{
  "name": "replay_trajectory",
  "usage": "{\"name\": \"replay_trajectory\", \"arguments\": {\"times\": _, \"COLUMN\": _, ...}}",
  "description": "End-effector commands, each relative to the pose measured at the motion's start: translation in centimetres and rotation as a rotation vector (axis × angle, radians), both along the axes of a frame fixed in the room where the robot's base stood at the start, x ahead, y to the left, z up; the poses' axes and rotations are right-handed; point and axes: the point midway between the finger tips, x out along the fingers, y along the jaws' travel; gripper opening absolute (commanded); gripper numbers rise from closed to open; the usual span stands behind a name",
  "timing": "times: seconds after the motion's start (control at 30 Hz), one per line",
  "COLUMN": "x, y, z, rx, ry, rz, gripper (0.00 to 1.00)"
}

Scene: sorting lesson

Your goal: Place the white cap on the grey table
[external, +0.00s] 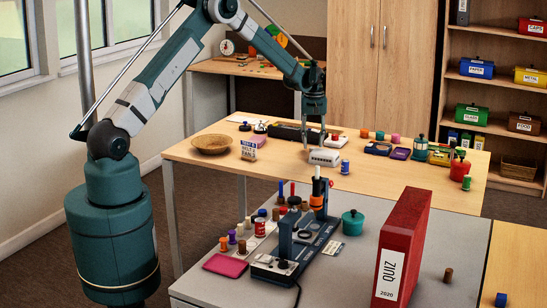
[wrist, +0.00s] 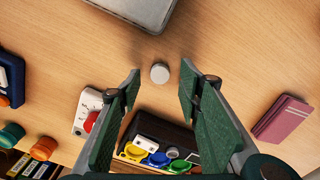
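The white cap (wrist: 160,72), small, round and pale, lies on the wooden table in the wrist view, just beyond and between my fingertips. My gripper (wrist: 160,72) is open, with nothing between its green fingers touching them. In the external view my gripper (external: 314,146) points down over the wooden table, beside a pale grey box (external: 324,157). I cannot make out the cap in the external view. The grey table (external: 458,243) stands in front, nearer the camera.
The wooden table (external: 200,150) also holds a brown bowl (external: 211,144) and a black case (external: 292,131). On the grey table stand a red quiz binder (external: 401,245), a blue-grey machine (external: 290,255) and several caps. Grey surface right of the binder is mostly clear.

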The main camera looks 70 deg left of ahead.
Motion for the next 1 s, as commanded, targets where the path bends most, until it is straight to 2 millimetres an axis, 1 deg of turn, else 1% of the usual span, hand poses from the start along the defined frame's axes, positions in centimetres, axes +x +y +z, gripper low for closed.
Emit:
{"name": "replay_trajectory", "arguments": {"times": 0.03, "x": 0.0, "y": 0.0, "z": -0.8, "rx": 0.000, "ry": 0.000, "rz": 0.000, "gripper": 0.35}}
{"name": "replay_trajectory", "arguments": {"times": 0.2, "x": 0.0, "y": 0.0, "z": -1.9, "rx": 0.000, "ry": 0.000, "rz": 0.000, "gripper": 0.35}}
{"name": "replay_trajectory", "arguments": {"times": 0.77, "x": 0.0, "y": 0.0, "z": -2.0, "rx": 0.000, "ry": 0.000, "rz": 0.000, "gripper": 0.35}}
{"name": "replay_trajectory", "arguments": {"times": 0.8, "x": 0.0, "y": 0.0, "z": -2.0, "rx": 0.000, "ry": 0.000, "rz": 0.000, "gripper": 0.34}}
{"name": "replay_trajectory", "arguments": {"times": 1.0, "x": 0.0, "y": 0.0, "z": -2.0, "rx": 0.000, "ry": 0.000, "rz": 0.000, "gripper": 0.14}}
